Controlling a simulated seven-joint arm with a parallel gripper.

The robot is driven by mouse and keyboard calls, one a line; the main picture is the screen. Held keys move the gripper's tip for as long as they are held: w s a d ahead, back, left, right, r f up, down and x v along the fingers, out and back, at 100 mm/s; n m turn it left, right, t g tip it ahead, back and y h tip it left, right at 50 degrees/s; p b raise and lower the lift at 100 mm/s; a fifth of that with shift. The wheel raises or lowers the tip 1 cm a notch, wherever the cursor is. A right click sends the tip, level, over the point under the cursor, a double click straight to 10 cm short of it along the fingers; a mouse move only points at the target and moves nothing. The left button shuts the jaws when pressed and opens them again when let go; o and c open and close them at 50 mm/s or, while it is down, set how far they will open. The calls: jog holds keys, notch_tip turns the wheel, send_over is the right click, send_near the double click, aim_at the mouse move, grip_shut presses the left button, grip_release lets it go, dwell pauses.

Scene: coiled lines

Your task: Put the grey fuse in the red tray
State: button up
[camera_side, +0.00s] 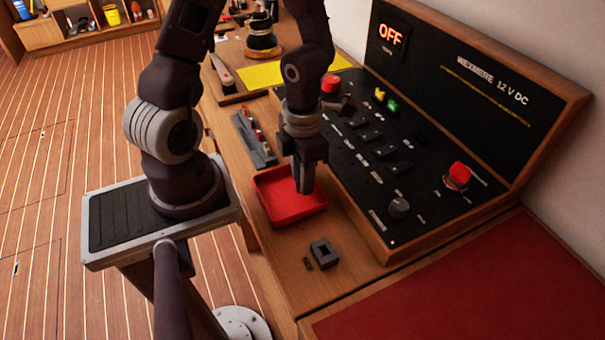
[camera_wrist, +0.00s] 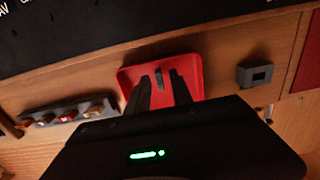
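The red tray (camera_side: 275,207) lies on the wooden bench in front of the panel. It also shows in the wrist view (camera_wrist: 193,66). My gripper (camera_side: 305,190) points down over the tray, with its fingertips low inside the tray's outline. In the wrist view my gripper's (camera_wrist: 160,80) two fingers stand apart. A small grey piece, apparently the grey fuse (camera_wrist: 159,77), shows between the fingertips against the red tray floor, with a gap on each side. I cannot tell if it rests on the floor. In the side view my fingers hide it.
A grey rack (camera_side: 253,138) with several coloured fuses lies left of the tray. A grey block with a square opening (camera_side: 323,252) and a small dark piece (camera_side: 307,264) lie near the tray. The sloped black panel (camera_side: 390,150) with knobs and an OFF display rises close behind.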

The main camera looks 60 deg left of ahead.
notch_tip(320, 180, up, 7)
jog(key=shift+r, duration=0.2)
jog(key=shift+a+r+n, duration=0.1)
jog(key=shift+r+n, duration=0.1)
jog(key=shift+n, duration=0.1)
jog(key=s+d+r+n+t, duration=0.2)
jog(key=r+n, duration=0.5)
jog(key=n, duration=1)
jog(key=s+d+r+n+t, duration=0.2)
jog(key=r+n, duration=0.6)
jog(key=n, duration=1)
jog(key=shift+s+t, duration=0.8)
jog(key=shift+s, duration=0.5)
